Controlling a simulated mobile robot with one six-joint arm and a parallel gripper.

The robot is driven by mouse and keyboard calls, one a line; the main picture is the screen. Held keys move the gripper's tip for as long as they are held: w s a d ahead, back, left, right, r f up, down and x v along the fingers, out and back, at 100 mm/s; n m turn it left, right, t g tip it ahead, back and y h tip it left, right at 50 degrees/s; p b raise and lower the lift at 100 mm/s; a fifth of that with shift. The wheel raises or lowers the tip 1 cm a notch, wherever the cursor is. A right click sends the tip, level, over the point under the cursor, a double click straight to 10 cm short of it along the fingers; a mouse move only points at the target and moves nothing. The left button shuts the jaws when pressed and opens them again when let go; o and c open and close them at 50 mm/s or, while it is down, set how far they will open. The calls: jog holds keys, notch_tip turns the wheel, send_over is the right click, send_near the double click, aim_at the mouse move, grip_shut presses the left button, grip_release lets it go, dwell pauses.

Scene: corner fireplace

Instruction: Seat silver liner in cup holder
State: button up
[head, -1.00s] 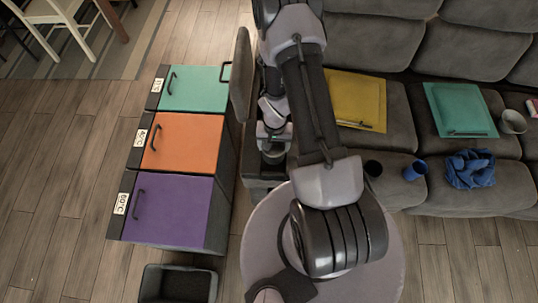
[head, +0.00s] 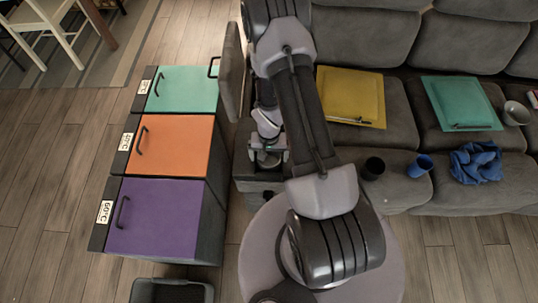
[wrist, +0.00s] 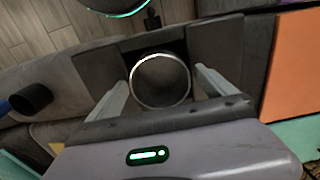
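The silver liner (wrist: 160,80) shows in the wrist view as a round, bright-rimmed cup with a dark hollow inside. It sits at the dark recess of the console between the seats, where the cup holder is; the holder's own rim is hidden by the liner, and I cannot tell how deep the liner sits. My gripper (wrist: 161,77) has one finger on each side of the liner, with a slim gap showing beside the rim. In the head view my gripper (head: 268,153) is over the console, with the liner (head: 268,160) partly visible beneath it.
A black cup (head: 373,168) and a blue cup (head: 420,165) stand right of the console on the sofa front. A raised dark panel (head: 232,75) stands left of my arm, beside the cabinets with teal, orange (head: 170,146) and purple (head: 153,216) tops.

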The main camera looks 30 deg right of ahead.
notch_tip(320, 180, up, 13)
jog(key=p, duration=1.3)
notch_tip(320, 180, up, 9)
send_over(269, 164)
jog(key=w, duration=0.4)
jog(key=a+r+t, duration=0.2)
jog(key=a+r, duration=0.1)
jog(key=r, duration=1.3)
jog(key=s+a+r+n+t+y, duration=0.1)
jog(key=s+a+r+t, duration=0.1)
jog(key=s+a+r, duration=0.4)
jog(key=s+a+r+n+t+y, duration=0.1)
jog(key=s+a+r, duration=0.4)
jog(key=s+r, duration=0.4)
notch_tip(269, 164, up, 5)
jog(key=shift+s+a+t+b, duration=0.25)
jog(key=shift+a+t+b, duration=0.1)
jog(key=shift+t, duration=0.05)
